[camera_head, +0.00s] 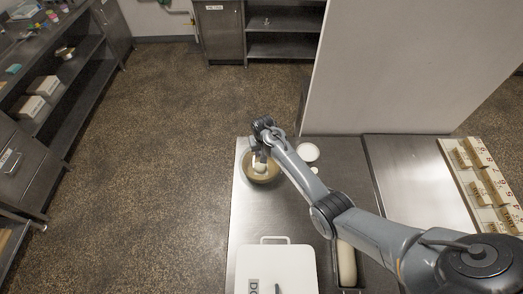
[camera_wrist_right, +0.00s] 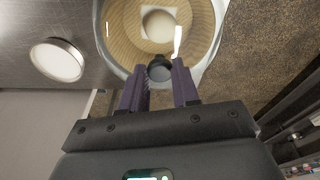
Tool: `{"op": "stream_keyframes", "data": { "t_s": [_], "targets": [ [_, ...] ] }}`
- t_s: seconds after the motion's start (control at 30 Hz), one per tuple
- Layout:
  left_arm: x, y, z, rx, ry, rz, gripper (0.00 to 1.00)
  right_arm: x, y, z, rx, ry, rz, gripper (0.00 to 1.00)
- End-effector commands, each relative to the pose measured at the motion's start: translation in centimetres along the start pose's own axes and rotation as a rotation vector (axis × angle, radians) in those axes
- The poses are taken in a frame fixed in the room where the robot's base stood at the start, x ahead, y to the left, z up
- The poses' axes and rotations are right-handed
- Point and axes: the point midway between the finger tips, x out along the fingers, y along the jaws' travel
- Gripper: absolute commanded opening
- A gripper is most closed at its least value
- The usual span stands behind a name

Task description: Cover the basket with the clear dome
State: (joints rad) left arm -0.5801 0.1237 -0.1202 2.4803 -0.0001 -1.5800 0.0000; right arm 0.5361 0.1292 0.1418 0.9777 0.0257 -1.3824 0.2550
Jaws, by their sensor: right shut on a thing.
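The basket (camera_head: 273,176) is round and tan and sits on the metal counter near its far left corner, with something pale inside. In the right wrist view the basket (camera_wrist_right: 125,38) shows through the clear dome (camera_wrist_right: 98,28), whose rim rings it. My right gripper (camera_wrist_right: 160,78) is shut on the dome's dark knob (camera_wrist_right: 159,68). In the head view the right gripper (camera_head: 260,158) is directly above the basket, and the dome is hard to make out. I cannot tell whether the dome's rim touches the counter. My left gripper is not in view.
A white round dish (camera_head: 308,151) stands right of the basket; it also shows in the wrist view (camera_wrist_right: 58,60). A white lidded box (camera_head: 260,262) and a long pale roll (camera_head: 347,264) are nearer. A tall pale panel (camera_head: 390,70) rises behind the counter.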

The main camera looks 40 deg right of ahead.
Motion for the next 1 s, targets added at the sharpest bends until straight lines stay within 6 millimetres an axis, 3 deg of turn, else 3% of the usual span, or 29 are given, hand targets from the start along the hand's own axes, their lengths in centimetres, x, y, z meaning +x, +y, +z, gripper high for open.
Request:
{"op": "stream_keyframes", "data": {
  "t_s": [1.0],
  "targets": [
    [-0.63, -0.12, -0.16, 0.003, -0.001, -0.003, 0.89, -0.11, -0.01, 0.01, 0.0, 0.001, 0.0, 0.0]
  ]
}}
